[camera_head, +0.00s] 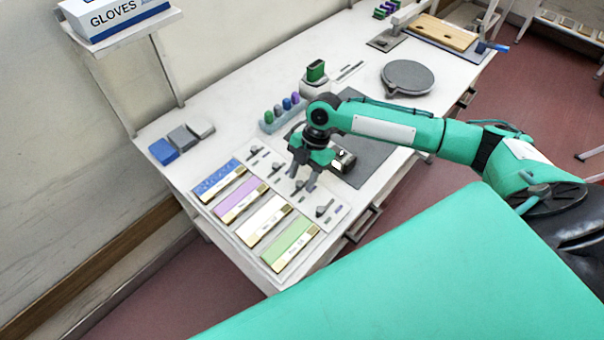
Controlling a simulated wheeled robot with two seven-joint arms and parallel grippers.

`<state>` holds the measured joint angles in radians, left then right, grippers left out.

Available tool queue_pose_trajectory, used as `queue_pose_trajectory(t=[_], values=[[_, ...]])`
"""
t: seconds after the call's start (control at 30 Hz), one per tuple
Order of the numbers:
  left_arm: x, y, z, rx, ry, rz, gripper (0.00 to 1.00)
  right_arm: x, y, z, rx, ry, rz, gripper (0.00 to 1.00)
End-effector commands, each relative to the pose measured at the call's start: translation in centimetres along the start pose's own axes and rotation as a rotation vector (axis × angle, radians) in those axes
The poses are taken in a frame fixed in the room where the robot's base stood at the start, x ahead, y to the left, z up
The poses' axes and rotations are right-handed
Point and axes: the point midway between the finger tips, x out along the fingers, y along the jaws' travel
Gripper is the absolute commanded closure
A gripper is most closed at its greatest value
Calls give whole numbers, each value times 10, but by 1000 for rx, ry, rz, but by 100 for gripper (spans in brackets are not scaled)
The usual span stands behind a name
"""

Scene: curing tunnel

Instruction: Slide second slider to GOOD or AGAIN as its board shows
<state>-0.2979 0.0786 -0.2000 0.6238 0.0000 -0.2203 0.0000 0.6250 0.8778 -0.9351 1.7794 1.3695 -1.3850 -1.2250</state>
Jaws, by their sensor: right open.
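A pale slider panel (334,217) lies at the near left of the bench, with several small dark sliders in a row. Beside it lie a blue board (220,180), a purple board (240,198), a cream board (262,220) and a green board (288,245), each with a brass-coloured label strip too small to read. The slider by the purple board (276,168) shows just left of my right gripper (301,180). My right gripper is open, fingers pointing down over the panel near the slider by the cream board, which it partly covers. Contact cannot be told. My left gripper is out of view.
A holder with several coloured pegs (282,114) stands behind the panel. A dark grey mat (372,150) lies under my right forearm, and a round grey plate (407,77) is farther back. Blue and grey blocks (163,151) sit at the left edge. A shelf post (165,70) rises at left.

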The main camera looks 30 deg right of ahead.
Motion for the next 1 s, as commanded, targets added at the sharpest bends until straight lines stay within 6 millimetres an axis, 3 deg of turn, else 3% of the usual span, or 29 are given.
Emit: queue_pose_trajectory(t=[0.37,0.57,0.6,0.77,1.0], values=[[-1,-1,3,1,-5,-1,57,6,0,0,0,0,1,59],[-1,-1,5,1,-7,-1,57,5,0,0,0,0,1,98],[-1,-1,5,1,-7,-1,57,5,0,0,0,0,1,100],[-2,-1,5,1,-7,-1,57,5,0,-2,0,0,0,100],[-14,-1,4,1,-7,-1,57,14,1,-26,-1,2,0,100]])
